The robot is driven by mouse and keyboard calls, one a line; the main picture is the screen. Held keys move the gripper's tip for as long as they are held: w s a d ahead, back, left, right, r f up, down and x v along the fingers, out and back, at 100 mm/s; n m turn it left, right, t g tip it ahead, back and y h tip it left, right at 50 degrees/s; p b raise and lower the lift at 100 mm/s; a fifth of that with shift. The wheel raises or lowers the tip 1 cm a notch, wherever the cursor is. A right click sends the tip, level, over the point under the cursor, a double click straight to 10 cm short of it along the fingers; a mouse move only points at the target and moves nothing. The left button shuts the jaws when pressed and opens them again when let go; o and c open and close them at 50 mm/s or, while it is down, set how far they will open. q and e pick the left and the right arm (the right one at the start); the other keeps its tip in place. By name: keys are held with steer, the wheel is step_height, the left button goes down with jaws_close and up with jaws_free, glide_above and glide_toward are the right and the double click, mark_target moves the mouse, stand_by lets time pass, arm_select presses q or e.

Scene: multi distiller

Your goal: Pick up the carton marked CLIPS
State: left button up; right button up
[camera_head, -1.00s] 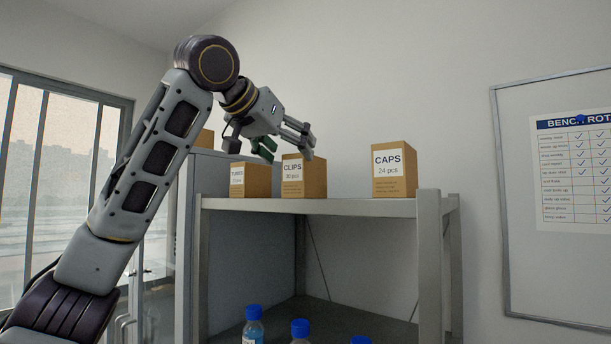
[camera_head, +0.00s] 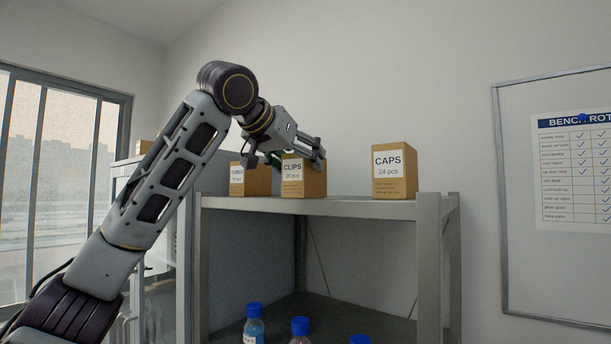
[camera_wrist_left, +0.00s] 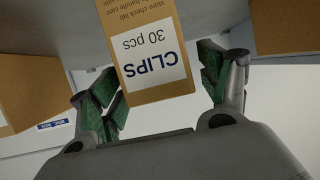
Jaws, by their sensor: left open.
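The brown carton marked CLIPS (camera_head: 303,180) stands upright on the top shelf (camera_head: 345,208). My left gripper (camera_head: 297,156) is at the carton's upper part, its fingers spread to either side. In the left wrist view the CLIPS carton (camera_wrist_left: 150,62) appears upside down between the two green-padded fingers of the open left gripper (camera_wrist_left: 168,85). A gap shows on each side, wider on the right, so the pads look apart from it. The gripper partly hides the carton's top in the head view. My right gripper is not in view.
A smaller carton (camera_head: 252,180) stands close on the left, partly behind the gripper. The carton marked CAPS (camera_head: 394,172) stands to the right, with bare shelf between. Blue-capped bottles (camera_head: 254,325) stand below. A whiteboard (camera_head: 550,270) hangs on the right wall.

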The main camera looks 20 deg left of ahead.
arm_select(q)
steer(key=shift+p+x, duration=0.55)
steer(key=shift+x, duration=1.2)
steer(key=shift+c, duration=0.3)
steer(key=c, duration=1)
